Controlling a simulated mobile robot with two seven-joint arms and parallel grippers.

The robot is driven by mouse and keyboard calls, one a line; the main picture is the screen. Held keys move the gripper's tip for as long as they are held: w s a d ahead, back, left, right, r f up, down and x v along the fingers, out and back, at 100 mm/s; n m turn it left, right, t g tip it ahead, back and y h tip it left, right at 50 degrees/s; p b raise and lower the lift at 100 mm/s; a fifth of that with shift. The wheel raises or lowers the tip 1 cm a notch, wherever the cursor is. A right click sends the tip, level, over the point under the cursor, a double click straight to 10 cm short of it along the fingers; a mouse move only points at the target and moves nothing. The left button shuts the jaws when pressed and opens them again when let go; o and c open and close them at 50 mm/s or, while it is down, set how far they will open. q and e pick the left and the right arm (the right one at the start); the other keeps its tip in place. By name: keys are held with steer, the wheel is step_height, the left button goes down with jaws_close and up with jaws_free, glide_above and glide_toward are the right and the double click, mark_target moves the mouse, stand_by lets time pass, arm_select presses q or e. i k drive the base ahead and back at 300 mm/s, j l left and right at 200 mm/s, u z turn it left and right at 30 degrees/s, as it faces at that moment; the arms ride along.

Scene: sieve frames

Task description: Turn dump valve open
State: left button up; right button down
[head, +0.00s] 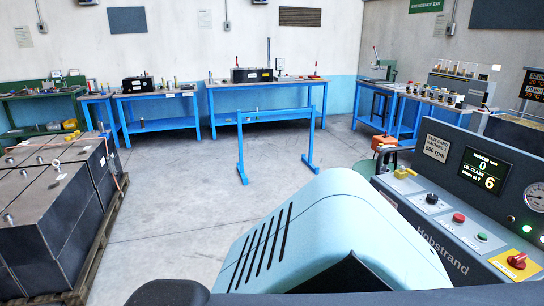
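A control panel (450,222) lettered Hobstrand stands at the right. At its lower right corner a red rotary knob (517,261) sits on a yellow plate; no label naming it a dump valve can be read, and I cannot tell its setting. A display (483,171) on the panel reads 0 and 6. A black knob (432,198), a red button (458,217) and a green button (482,236) sit left of the red knob. A green lamp (534,197) is at the right edge. Neither gripper shows.
Dark crates (45,215) on a wooden pallet stand at the left. A blue frame (240,150) stands on the open floor in the middle. Blue workbenches (262,84) with equipment line the back wall.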

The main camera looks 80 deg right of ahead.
mark_target(413, 173)
steer(key=z, duration=3.9)
steer(key=i+j+z, duration=0.1)
steer(key=z, duration=0.25)
steer(key=i+j+z, duration=0.1)
steer(key=z, duration=0.2)
steer(key=j+z, duration=0.35)
steer(key=i+j+z, duration=0.25)
steer(key=j, duration=0.15)
steer(key=j+z, duration=0.2)
steer(key=j, duration=0.25)
steer(key=j+z, duration=0.2)
steer(key=j, duration=1.65)
steer(key=i, duration=0.05)
